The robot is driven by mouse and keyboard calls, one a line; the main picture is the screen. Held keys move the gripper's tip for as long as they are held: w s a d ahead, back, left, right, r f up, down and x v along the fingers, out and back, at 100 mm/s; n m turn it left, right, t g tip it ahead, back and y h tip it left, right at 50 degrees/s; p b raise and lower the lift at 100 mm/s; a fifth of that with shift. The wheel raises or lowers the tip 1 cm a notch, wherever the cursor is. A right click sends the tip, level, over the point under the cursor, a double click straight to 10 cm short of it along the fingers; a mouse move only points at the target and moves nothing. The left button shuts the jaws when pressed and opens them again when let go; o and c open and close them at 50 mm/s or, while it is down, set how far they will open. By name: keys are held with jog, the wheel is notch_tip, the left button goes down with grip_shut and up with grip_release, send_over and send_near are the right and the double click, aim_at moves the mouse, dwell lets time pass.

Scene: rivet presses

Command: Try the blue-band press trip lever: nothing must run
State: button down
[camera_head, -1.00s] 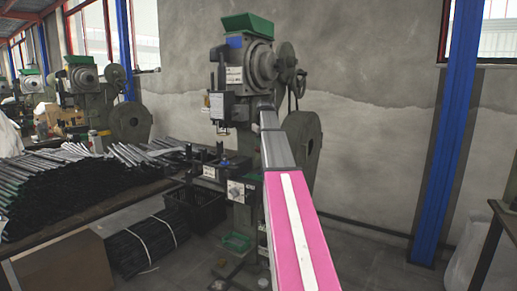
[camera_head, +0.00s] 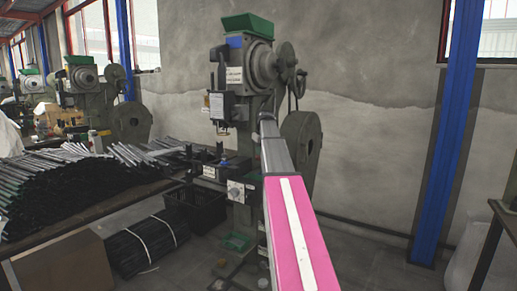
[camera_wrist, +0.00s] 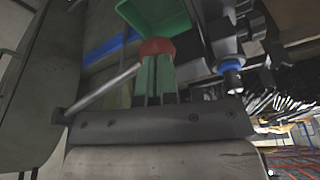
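The press (camera_head: 244,75) stands in the middle of the head view, with a blue patch (camera_head: 235,41) near its top. The wrist view is tilted and close up. It shows a trip lever as a bare metal rod (camera_wrist: 102,90) with a red ball knob (camera_wrist: 157,47). The rod runs from a pivot at the left up to the knob. My gripper (camera_wrist: 155,68) has its green-faced fingers close together, their tips right at the knob. I cannot tell whether they touch it. In the head view my arm hides the gripper and lever.
A bench with a heap of dark rods (camera_head: 75,185) stands at the left. A blue post (camera_head: 450,130) stands at the right. The floor between is clear.

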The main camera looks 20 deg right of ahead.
jog(key=s, duration=0.2)
jog(key=s+d+r, duration=0.1)
dwell(0.4)
jog(key=v, duration=1)
jog(key=shift+r, duration=0.35)
jog(key=shift+s, duration=0.15)
